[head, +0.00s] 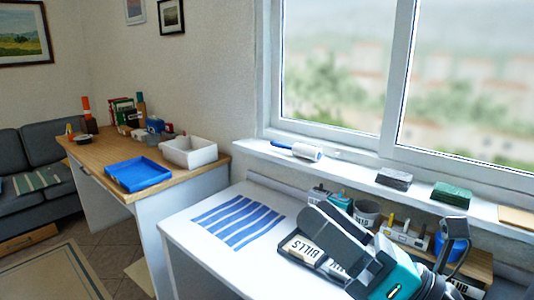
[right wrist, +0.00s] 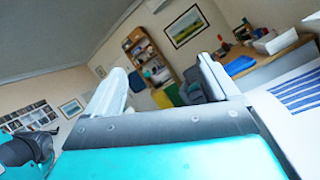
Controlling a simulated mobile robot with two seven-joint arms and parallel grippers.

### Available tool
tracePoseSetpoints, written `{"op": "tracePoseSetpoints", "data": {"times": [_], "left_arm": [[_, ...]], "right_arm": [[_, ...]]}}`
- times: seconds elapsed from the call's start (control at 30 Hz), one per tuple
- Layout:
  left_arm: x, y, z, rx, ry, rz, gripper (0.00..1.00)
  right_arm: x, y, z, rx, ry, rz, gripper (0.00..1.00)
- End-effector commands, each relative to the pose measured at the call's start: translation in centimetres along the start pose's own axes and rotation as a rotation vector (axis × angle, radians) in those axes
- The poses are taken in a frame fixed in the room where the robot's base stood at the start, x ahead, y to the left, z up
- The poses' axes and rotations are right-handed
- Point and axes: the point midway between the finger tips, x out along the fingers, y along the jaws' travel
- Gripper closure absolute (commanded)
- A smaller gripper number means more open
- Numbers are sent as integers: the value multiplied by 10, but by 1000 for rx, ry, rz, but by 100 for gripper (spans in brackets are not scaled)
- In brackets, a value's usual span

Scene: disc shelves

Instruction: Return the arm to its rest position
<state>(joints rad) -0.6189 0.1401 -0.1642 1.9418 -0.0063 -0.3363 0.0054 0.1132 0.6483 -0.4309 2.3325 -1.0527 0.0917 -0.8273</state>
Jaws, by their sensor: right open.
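My right gripper (head: 314,212) hangs over the white table, at the lower right of the head view. Its dark fingers point up and left from the teal wrist, with nothing seen between them. In the right wrist view the right gripper (right wrist: 162,85) has its two fingers wide apart and empty, facing the room. A tray with a "BILLS" label (head: 302,250) shows partly behind the gripper. I cannot tell the gap between them. My left gripper is not in the head view.
The white table (head: 185,235) bears a blue-striped mat (head: 240,220). Behind it, a sill (head: 345,172) holds a lint roller (head: 305,151) and dark stacks. A grey cup (head: 367,212) and blue cup (head: 455,240) stand near the arm. A wooden desk (head: 95,155) holds a blue tray (head: 138,174).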

Motion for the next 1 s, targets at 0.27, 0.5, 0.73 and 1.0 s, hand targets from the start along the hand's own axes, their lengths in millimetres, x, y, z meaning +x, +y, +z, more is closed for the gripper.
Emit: {"op": "tracePoseSetpoints", "data": {"times": [0.27, 0.5, 0.73, 1.0], "left_arm": [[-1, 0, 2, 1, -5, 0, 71], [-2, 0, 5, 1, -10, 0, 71], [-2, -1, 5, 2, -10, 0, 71], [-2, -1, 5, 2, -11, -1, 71]], "right_arm": [[-81, -105, 8, 892, -577, -563, 12], [-198, -144, -80, 1501, -1041, -1094, 12], [-264, -118, -148, 1772, -1318, -1456, 12], [-311, -68, -201, 1926, -1547, -1802, 12]]}}
